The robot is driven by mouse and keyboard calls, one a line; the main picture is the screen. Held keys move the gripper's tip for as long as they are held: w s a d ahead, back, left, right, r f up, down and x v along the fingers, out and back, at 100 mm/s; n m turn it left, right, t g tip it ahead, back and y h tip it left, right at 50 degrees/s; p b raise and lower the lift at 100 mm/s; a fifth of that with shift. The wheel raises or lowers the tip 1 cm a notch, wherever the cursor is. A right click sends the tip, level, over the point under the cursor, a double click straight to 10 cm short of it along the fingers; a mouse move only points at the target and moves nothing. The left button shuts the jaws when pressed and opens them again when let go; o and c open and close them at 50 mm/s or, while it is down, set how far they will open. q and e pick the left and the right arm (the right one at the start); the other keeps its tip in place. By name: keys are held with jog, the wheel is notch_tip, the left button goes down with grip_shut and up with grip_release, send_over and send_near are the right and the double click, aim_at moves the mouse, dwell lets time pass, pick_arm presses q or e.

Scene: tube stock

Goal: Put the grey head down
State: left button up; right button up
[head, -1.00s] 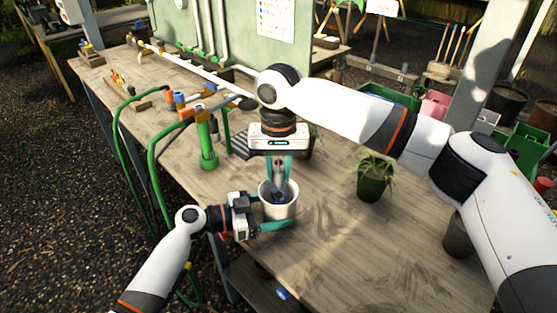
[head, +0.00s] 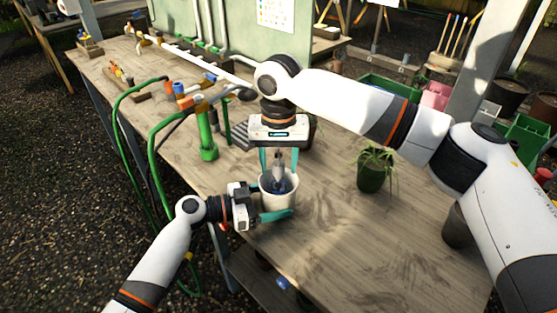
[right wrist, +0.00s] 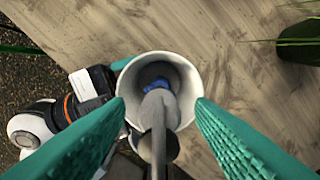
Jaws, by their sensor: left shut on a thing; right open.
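The grey head (head: 279,176) stands in a white pot (head: 286,203), with a blue part at its lower end inside the pot. It also shows in the right wrist view (right wrist: 159,106), leaning over the pot's (right wrist: 187,74) near rim. My right gripper (head: 279,165) points down above the pot. Its teal fingers are spread on both sides of the grey head, with gaps on both sides. My left gripper (head: 272,211) is shut on the white pot from the left, one teal finger along the pot's front. The pot's bottom is mostly hidden.
A potted plant (head: 371,172) stands to the right on the table. A green upright pipe (head: 206,140) with hoses stands to the left. A dark pot (head: 457,229) is at the right edge. The front right table (head: 360,240) is bare.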

jog(key=shift+r, duration=0.1)
notch_tip(320, 180, up, 7)
jog(key=shift+f, duration=0.1)
dwell(0.4)
pick_arm(q)
jog(key=o, duration=0.8)
jog(key=shift+o, duration=0.2)
